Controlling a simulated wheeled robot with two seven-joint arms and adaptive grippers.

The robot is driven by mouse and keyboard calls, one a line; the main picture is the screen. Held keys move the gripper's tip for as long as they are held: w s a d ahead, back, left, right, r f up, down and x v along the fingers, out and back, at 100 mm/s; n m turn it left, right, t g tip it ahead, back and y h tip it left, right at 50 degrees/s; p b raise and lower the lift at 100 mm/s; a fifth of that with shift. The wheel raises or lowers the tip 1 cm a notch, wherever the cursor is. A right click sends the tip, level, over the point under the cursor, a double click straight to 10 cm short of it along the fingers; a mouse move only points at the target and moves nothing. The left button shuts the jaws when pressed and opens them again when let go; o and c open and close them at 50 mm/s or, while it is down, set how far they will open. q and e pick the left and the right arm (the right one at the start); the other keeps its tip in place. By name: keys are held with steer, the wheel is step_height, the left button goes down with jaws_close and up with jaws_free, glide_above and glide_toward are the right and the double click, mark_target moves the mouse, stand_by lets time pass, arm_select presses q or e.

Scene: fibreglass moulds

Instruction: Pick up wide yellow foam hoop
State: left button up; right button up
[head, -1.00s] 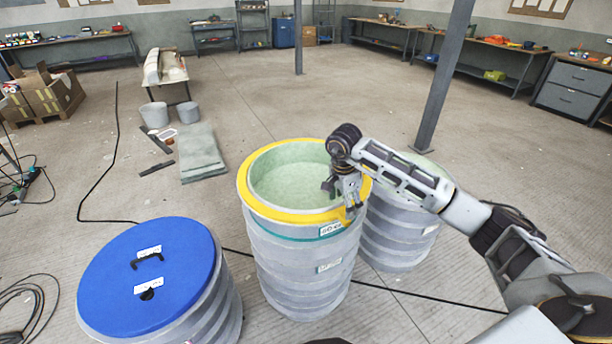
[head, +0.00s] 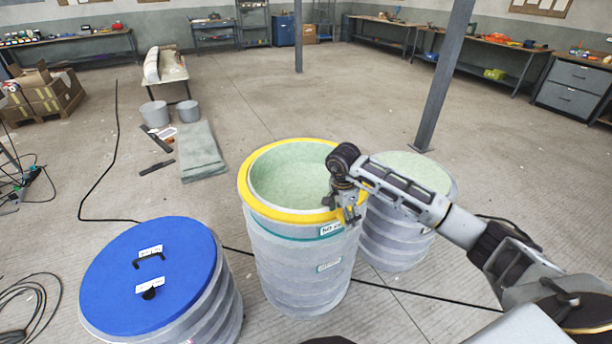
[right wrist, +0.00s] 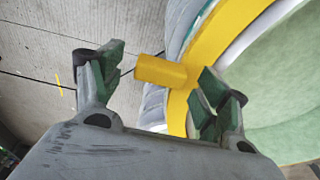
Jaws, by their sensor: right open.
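The wide yellow foam hoop (head: 262,208) lies around the rim of the middle ribbed mould (head: 300,265). In the right wrist view the hoop (right wrist: 205,55) has a yellow tab (right wrist: 160,71) sticking out from its outer side. My right gripper (head: 350,212) is over the hoop's near right part. In the wrist view its open fingers (right wrist: 155,85) stand on either side of the tab, with one finger over the hoop's band. I cannot tell whether they touch it. The left gripper is not in view.
A mould with a blue lid (head: 150,275) stands at the front left. Another pale green-topped mould (head: 410,215) stands close to the right of the middle one. A black cable crosses the floor. A grey post (head: 440,85) rises behind; open floor lies beyond.

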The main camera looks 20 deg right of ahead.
steer(key=shift+c, duration=1.6)
steer(key=c, duration=0.8)
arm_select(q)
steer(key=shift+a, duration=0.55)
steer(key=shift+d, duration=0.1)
